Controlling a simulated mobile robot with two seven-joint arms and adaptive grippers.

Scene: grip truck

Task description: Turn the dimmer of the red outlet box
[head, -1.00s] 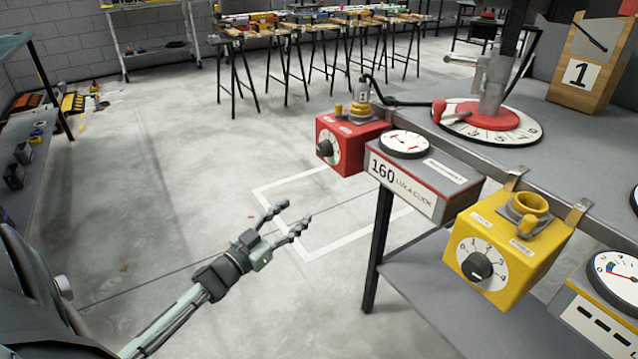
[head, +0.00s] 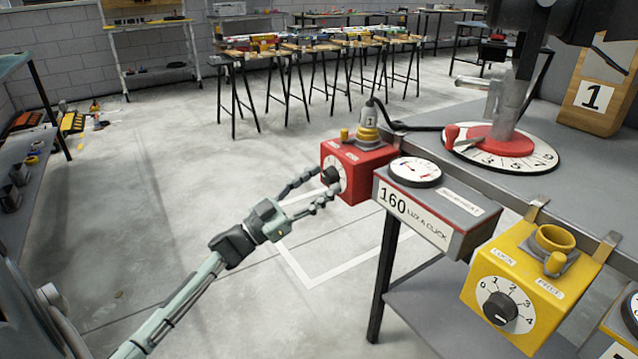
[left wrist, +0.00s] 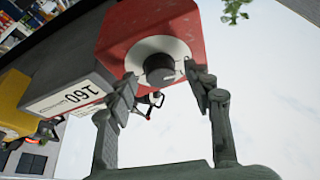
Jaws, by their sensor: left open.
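The red outlet box (head: 357,172) hangs at the front edge of the grey table, with a plug and cable on its top. Its dimmer, a black knob (left wrist: 160,69) on a white dial, faces my left gripper. In the head view the knob (head: 331,175) is partly behind the fingers. My left gripper (head: 322,187) is open, its fingers to either side of the knob. In the left wrist view the fingertips (left wrist: 160,88) are apart, with the knob between and just beyond them; whether they touch it I cannot tell. My right gripper is not in view.
A grey meter box marked 160 (head: 425,212) sits right beside the red box. A yellow outlet box (head: 520,285) hangs further right. A red-hubbed dial (head: 500,147) lies on the table (head: 590,175).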

